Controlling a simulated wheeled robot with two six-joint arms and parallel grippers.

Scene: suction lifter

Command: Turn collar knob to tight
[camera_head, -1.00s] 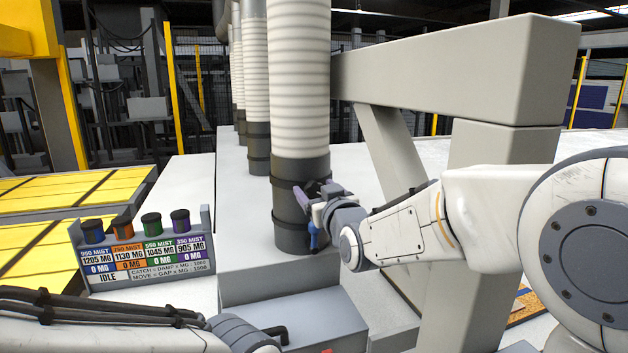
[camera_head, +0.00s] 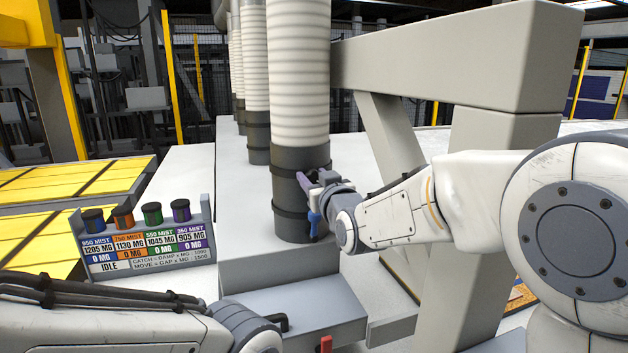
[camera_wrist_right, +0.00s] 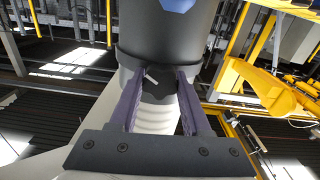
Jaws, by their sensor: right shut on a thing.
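The dark collar (camera_head: 290,160) is at the foot of the front ribbed hose. My right gripper (camera_head: 303,182) is against the collar's right front side, with its purple fingers tilted. In the right wrist view, its fingers (camera_wrist_right: 160,78) are shut on the dark collar knob (camera_wrist_right: 158,86), which has a pale pointer mark on its upper left. The knob is hidden by the gripper in the head view. A blue part (camera_head: 314,218) shows just below the right gripper, and a blue part shows at the top of the wrist view.
A display panel (camera_head: 146,248) with several coloured knobs reads IDLE at the left. A thick grey beam frame (camera_head: 450,62) stands behind and right of my right arm. A grey box (camera_head: 300,305) with a red lever (camera_head: 326,343) is in front of the hose.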

